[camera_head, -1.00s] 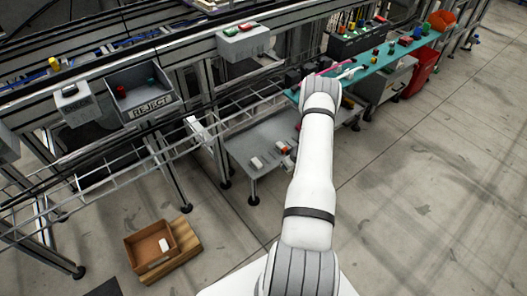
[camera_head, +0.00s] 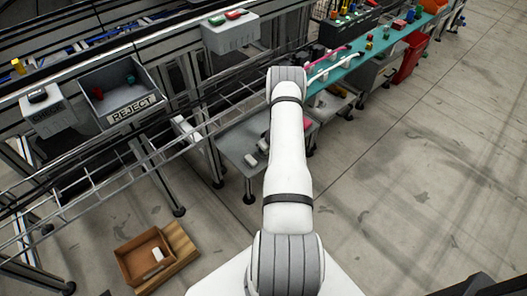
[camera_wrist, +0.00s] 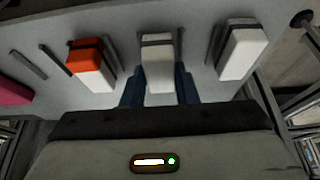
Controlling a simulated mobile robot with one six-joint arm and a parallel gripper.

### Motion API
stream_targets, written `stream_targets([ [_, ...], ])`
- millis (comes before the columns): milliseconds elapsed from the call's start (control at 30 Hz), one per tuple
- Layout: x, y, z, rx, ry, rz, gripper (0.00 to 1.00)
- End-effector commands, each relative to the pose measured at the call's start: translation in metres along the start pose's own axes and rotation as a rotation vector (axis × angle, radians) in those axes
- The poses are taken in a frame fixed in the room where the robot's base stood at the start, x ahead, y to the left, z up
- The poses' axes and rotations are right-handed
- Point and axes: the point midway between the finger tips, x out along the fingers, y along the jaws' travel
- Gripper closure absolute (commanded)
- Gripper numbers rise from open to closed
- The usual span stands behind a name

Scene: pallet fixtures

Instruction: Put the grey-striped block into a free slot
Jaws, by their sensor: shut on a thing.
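In the wrist view, my gripper (camera_wrist: 158,88) is shut on a pale block (camera_wrist: 157,72) with a grey band across it, one blue finger on each side. The block stands in line with the other blocks over the grey fixture plate (camera_wrist: 115,25); I cannot tell whether it touches the plate. An orange-and-white block (camera_wrist: 90,66) is to its left and a white block (camera_wrist: 242,52) with a dark band to its right. Thin dark ridges (camera_wrist: 28,65) mark a bare place at the left. In the head view, my arm hides the gripper and held block.
A pink thing (camera_wrist: 12,92) lies at the wrist view's left edge. In the head view, the low grey table (camera_head: 236,140) stands beneath the rails. Floor at right is clear.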

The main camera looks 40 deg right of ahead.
Motion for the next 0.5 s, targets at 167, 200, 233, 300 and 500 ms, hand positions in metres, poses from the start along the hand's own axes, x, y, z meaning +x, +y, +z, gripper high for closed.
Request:
stream_targets([
  [167,0.0052,-0.0017,0.0005,-0.003,0.001,-0.001,0.97],
  [200,0.0049,-0.0019,0.0004,-0.004,0.001,-0.001,0.97],
  [233,0.0048,-0.0018,0.0005,-0.003,0.001,-0.001,0.97],
  [300,0.0047,-0.0014,0.0010,-0.002,0.001,0.000,0.97],
  [500,0.0070,0.0001,0.0037,0.001,0.000,0.001,0.69],
])
